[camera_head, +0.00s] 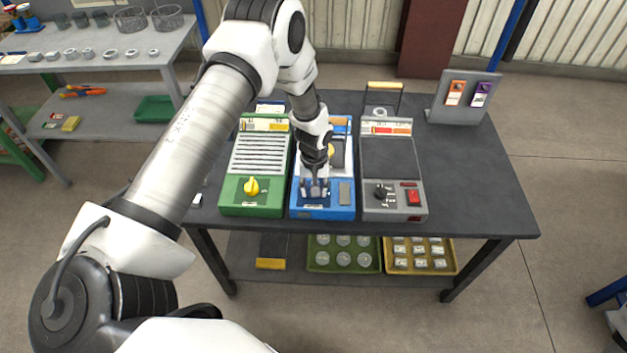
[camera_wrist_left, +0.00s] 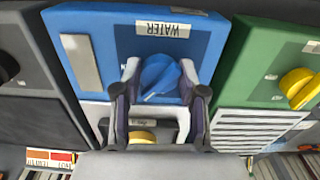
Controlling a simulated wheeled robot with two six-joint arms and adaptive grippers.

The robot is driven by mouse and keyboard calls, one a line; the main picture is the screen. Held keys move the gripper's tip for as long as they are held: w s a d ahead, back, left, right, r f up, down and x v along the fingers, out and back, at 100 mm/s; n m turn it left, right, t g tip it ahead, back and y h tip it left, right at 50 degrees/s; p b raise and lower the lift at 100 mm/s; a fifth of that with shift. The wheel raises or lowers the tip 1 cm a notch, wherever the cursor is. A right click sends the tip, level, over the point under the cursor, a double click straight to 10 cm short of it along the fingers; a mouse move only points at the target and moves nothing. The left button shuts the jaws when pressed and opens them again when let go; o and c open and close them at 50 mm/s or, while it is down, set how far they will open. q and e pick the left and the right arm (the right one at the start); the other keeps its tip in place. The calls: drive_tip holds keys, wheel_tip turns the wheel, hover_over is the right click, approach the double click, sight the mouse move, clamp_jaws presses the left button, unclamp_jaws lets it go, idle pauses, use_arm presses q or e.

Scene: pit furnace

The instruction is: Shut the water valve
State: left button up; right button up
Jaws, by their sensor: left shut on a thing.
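The water valve is a blue knob (camera_wrist_left: 160,75) on the front of the blue unit (camera_head: 345,212), below a label reading WATER (camera_wrist_left: 163,30) in the wrist view, where the lettering is upside down. A pale mark runs diagonally across the knob. My left gripper (camera_head: 314,192) is shut on the knob, with one finger on each side of it, as the left wrist view (camera_wrist_left: 160,68) shows. In the head view the gripper hides the knob. My right gripper is not in view.
The green unit (camera_head: 235,208) with a yellow knob (camera_head: 251,187) stands at the left. The grey unit (camera_head: 395,213) with a black knob and red switch stands at the right. The dark table (camera_head: 465,185) is clear further right, before a card stand (camera_head: 436,112).

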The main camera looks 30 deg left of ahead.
use_arm(q)
drive_tip(key=n+p, duration=0.3)
drive_tip(key=n, duration=0.2)
drive_tip(key=shift+d+r, duration=0.1)
drive_tip(key=shift+r, duration=0.05)
drive_tip(key=shift+w+n+p, duration=0.15)
drive_tip(key=shift+n+p, duration=1)
drive_tip(key=shift+n, duration=0.55)
drive_tip(key=o, duration=1.1)
wheel_tip(320, 180, up, 12)
drive_tip(key=shift+w+f, duration=0.1)
drive_tip(key=shift+f, duration=0.05)
